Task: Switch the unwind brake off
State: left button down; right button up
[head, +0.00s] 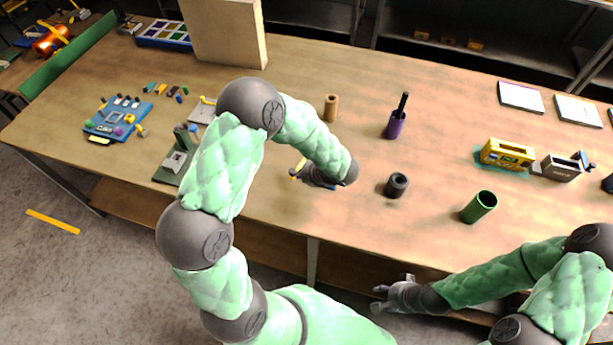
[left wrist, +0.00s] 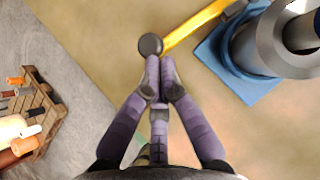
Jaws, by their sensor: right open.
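The unwind brake appears to be the yellow lever (left wrist: 195,27) with a round black knob (left wrist: 150,44) at its end, beside a blue base (left wrist: 240,62) carrying a grey cylinder (left wrist: 275,40). My left gripper (left wrist: 160,72) is shut, its fingertips together right beside the knob; I cannot tell whether they touch it. In the head view, my left gripper (head: 308,177) is low over the table's front part, and its arm hides most of the base; a bit of the yellow lever (head: 298,169) shows. My right gripper (head: 380,298) is open and empty, in front of the table edge.
On the table (head: 290,85) stand a black ring-shaped roll (head: 396,185), a green tube (head: 479,206), a purple holder (head: 396,124), a tan roll (head: 331,107) and a yellow device (head: 507,154). A blue board with small parts (head: 115,117) lies at left.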

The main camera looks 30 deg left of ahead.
aim_at(291, 173)
pick_arm(q)
jog(key=shift+s+a+f+m+t+b, duration=0.15)
jog(key=shift+a+m+t+b, duration=0.2)
jog(key=shift+a+m, duration=0.25)
jog(key=shift+s+a+r+m+t+b, duration=0.1)
jog(key=shift+a+m+t+b, duration=0.25)
jog(key=shift+a, duration=0.3)
jog(key=shift+w+a, duration=0.1)
jog(key=shift+a, duration=0.65)
pick_arm(e)
jog(key=shift+f, duration=1.1)
pick_arm(q)
jog(key=shift+d, duration=0.3)
jog(key=s+d+f+p+v, duration=0.1)
jog(key=v, duration=1.1)
jog(key=shift+s+d+r+p, duration=0.15)
jog(key=shift+s+r+p, duration=0.05)
jog(key=shift+s+p, duration=0.15)
pick_arm(e)
jog(key=shift+s+d+r, duration=0.3)
jog(key=shift+s+r, duration=0.25)
jog(key=shift+s+d+r, duration=0.3)
jog(key=shift+s+r, duration=0.2)
jog(key=shift+s, duration=0.05)
